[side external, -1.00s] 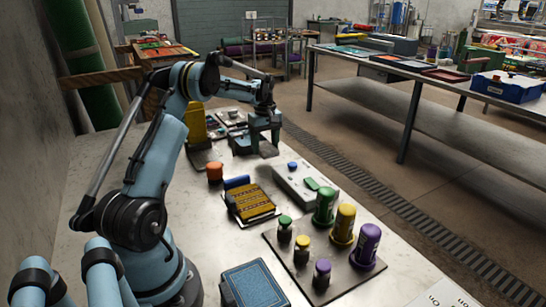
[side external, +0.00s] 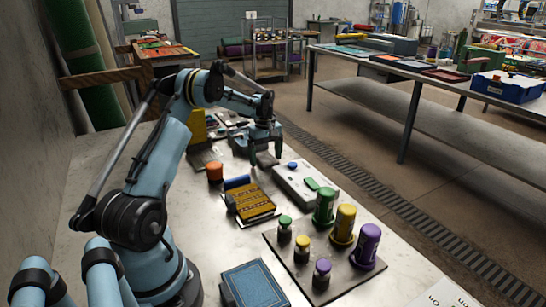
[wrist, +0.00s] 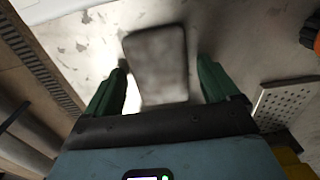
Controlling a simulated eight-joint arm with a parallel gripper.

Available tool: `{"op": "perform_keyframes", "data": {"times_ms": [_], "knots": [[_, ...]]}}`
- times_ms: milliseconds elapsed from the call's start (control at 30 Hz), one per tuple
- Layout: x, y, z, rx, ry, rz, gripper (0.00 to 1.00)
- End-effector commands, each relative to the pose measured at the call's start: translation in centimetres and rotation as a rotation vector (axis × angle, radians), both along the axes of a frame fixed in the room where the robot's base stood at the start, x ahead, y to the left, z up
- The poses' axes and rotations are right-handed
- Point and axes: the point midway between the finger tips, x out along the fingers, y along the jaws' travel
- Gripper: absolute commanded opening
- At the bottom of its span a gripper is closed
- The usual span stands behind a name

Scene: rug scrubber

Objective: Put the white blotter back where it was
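A pale grey, round-cornered block (wrist: 158,62), which looks like the blotter, lies between my fingers in the wrist view; it is blurred and its white colour is not clear. In the side view the grey block (side external: 266,159) is low at my fingertips, seemingly on the bench. My gripper (side external: 265,152) points down at the bench. In the wrist view my gripper's green fingers (wrist: 160,76) stand apart on either side of the block, with narrow gaps showing.
A white case (side external: 294,183) and an orange cylinder (side external: 215,172) stand nearby. A yellow slotted block (side external: 250,202) lies closer. Several coloured stampers stand on a dark plate (side external: 290,270) at front right. A blue book (side external: 253,283) lies at front. A perforated plate (wrist: 285,100) shows beside my gripper.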

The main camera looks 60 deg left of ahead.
Motion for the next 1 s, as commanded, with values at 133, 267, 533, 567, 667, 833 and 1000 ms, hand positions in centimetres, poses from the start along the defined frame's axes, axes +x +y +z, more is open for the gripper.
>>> {"op": "perform_keyframes", "data": {"times_ms": [133,267,533,567,667,833,1000], "knots": [[0.0,0.0,0.0,0.000,0.000,0.000,0.88],[0.0,0.0,0.6,0.000,0.000,0.000,0.88],[0.0,0.0,5.3,0.000,0.000,0.000,0.88],[0.0,0.0,6.0,0.000,0.000,0.000,0.88],[0.0,0.0,8.1,0.000,0.000,0.000,0.88],[0.0,0.0,10.7,0.000,0.000,0.000,0.88],[0.0,0.0,12.1,0.000,0.000,-0.001,0.88]]}}
